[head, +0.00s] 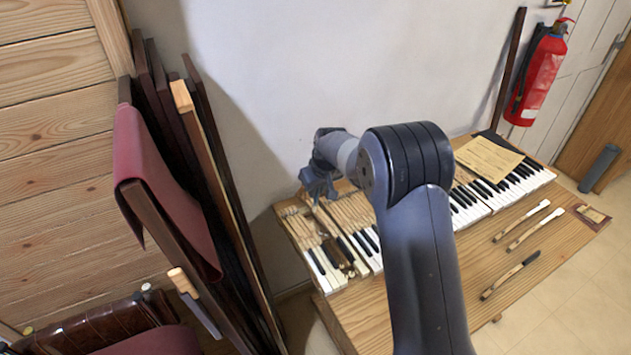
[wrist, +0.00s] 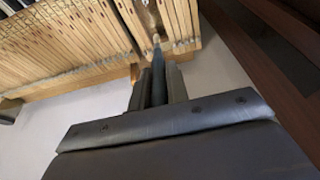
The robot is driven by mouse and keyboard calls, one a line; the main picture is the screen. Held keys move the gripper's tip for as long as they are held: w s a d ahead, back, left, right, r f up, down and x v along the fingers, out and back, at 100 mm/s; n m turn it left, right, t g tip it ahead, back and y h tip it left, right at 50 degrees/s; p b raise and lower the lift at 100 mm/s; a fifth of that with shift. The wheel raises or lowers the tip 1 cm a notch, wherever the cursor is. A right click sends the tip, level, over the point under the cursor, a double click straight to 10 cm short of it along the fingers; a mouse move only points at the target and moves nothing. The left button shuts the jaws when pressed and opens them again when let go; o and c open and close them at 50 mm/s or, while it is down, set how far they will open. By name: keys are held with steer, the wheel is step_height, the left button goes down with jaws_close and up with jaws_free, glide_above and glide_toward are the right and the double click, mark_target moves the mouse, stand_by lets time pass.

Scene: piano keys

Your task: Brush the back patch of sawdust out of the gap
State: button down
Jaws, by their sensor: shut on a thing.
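The piano keyboard lies on the wooden bench, with a gap (head: 338,250) among the keys near its left end. My gripper (head: 318,188) is over the back of the keys by this gap. In the wrist view my gripper (wrist: 155,88) is shut on a slim dark-handled brush (wrist: 157,62). The brush's pale tip points into the gap (wrist: 147,17) between the wooden key shafts, near their back ends. I cannot tell whether the tip touches the bottom. Brownish bits show in the gap in the head view, but I cannot make out the back sawdust patch clearly.
Three loose keys, one of them black-topped (head: 510,274), lie on the bench (head: 563,232) at the right. A paper sheet (head: 488,158) covers some keys. Leaning boards (head: 205,165) stand left of the keyboard, and the wall is close behind. A red extinguisher (head: 540,75) hangs at back right.

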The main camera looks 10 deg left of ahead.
mark_target(315, 205)
steer(key=shift+f+b, duration=1.25)
steer(key=shift+f, duration=1.3)
steer(key=shift+f+b, duration=1.65)
steer(key=shift+f, duration=0.35)
steer(key=shift+f+b, duration=0.45)
steer(key=shift+b, duration=0.15)
steer(key=shift+w, duration=0.1)
steer(key=shift+w+a+p, duration=0.2)
steer(key=shift+w+a, duration=0.45)
steer(key=shift+w, duration=0.25)
steer(key=shift+w+a+p, duration=0.15)
steer(key=shift+w+a, duration=0.5)
steer(key=shift+w, duration=0.25)
steer(key=shift+s+d+b, duration=0.6)
steer(key=shift+s+d, duration=0.1)
steer(key=shift+s, duration=0.25)
steer(key=shift+s, duration=0.1)
